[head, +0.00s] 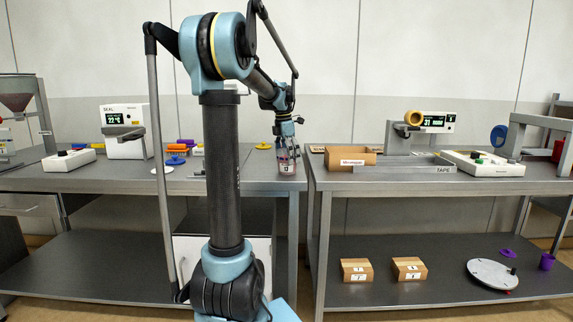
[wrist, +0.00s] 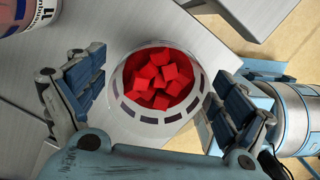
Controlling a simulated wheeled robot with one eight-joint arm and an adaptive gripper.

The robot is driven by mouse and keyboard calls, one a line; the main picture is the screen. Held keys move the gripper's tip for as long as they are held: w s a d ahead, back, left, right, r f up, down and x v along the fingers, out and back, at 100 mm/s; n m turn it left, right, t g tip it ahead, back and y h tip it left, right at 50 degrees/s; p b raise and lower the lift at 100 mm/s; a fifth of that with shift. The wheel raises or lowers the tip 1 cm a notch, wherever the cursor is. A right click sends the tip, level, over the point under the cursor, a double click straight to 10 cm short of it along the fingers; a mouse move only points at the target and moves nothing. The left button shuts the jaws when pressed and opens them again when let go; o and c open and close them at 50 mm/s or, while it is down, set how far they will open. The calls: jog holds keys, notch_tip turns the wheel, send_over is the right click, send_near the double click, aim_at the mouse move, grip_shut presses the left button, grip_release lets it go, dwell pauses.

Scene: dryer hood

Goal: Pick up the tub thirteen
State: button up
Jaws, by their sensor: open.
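A clear round tub filled with red cubes (wrist: 160,82) stands below my gripper in the wrist view. It has a pale rim with dark slots. In the head view, a small labelled tub (head: 287,168) stands at the right end of the left bench, directly under my gripper (head: 286,150). Its number is too small to read. My gripper is open, with blue padded fingers on the left and right sides of the tub in the wrist view (wrist: 158,80). The fingers look apart from the tub's wall.
Another labelled tub (wrist: 28,12) shows at the wrist view's upper left. A yellow knobbed piece (head: 264,146) lies left of the gripper. A narrow gap separates the benches.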

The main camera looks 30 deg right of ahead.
jog(key=shift+d+f, duration=0.15)
jog(key=shift+f, duration=0.9)
jog(key=c, duration=1.4)
jog(key=shift+r, duration=0.1)
notch_tip(320, 180, up, 10)
jog(key=shift+f, duration=0.1)
